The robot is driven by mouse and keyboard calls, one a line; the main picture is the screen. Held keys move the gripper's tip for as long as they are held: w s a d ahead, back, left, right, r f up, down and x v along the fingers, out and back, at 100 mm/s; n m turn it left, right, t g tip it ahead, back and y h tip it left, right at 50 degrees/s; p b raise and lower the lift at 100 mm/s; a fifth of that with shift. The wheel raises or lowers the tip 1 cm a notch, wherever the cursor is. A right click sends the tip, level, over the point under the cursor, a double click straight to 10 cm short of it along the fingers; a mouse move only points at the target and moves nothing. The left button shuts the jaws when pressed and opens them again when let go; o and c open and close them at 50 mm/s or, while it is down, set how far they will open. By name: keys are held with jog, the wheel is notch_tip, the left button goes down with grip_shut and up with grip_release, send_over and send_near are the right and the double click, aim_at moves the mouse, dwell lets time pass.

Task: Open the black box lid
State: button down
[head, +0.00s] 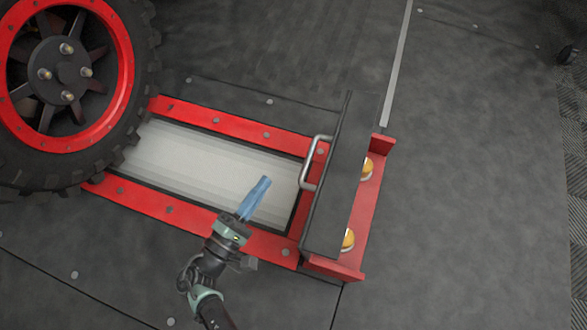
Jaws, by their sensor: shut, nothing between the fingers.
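The black box lid (343,180) is a long dark panel at the right end of the red-framed roller bed. A silver bar handle (306,168) sticks out from its left side. I cannot tell from this view whether the lid is raised or closed. My gripper (264,182) has blue fingers, shut and empty. It is over the pale roller surface, to the left of and below the handle in the picture, apart from it. The lid partly hides two orange round parts (348,239) on its right side.
A big black tire with a red rim (122,45) stands on the left end of the roller bed. Red rails (240,128) with bolts border the pale rollers (210,155). A red end bracket (368,220) stands by the lid. The dark floor (470,180) to the right is clear.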

jog(key=w+d+r+b, duration=0.2)
jog(key=w+d, duration=0.1)
jog(key=d, duration=0.3)
jog(key=shift+w+d, duration=0.3)
